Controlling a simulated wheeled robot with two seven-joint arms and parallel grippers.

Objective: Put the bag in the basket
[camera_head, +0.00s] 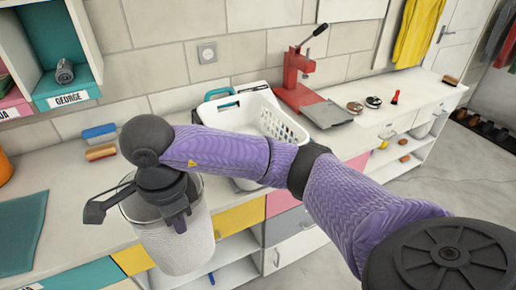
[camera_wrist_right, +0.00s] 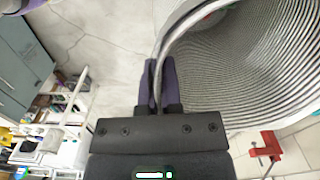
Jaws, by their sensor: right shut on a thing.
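My right gripper (camera_head: 175,215) is shut on the rim of a pale grey, ribbed round bin (camera_head: 178,247), held in front of the counter. In the right wrist view, the two fingers (camera_wrist_right: 160,80) pinch its rim, and its ribbed inside (camera_wrist_right: 250,75) shows. A small patch of red and green is seen at its top edge there. A white plastic basket (camera_head: 288,125) with slots stands on the counter behind my right arm, which hides part of it. I cannot make out a separate bag. My left gripper is not in view.
A red press (camera_head: 297,80) stands right of the white basket. Blue (camera_head: 99,132) and orange-brown (camera_head: 101,152) brushes lie left on the counter (camera_head: 62,160). A teal mat (camera_head: 22,232) lies at the far left. Coloured drawers and open shelves are below.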

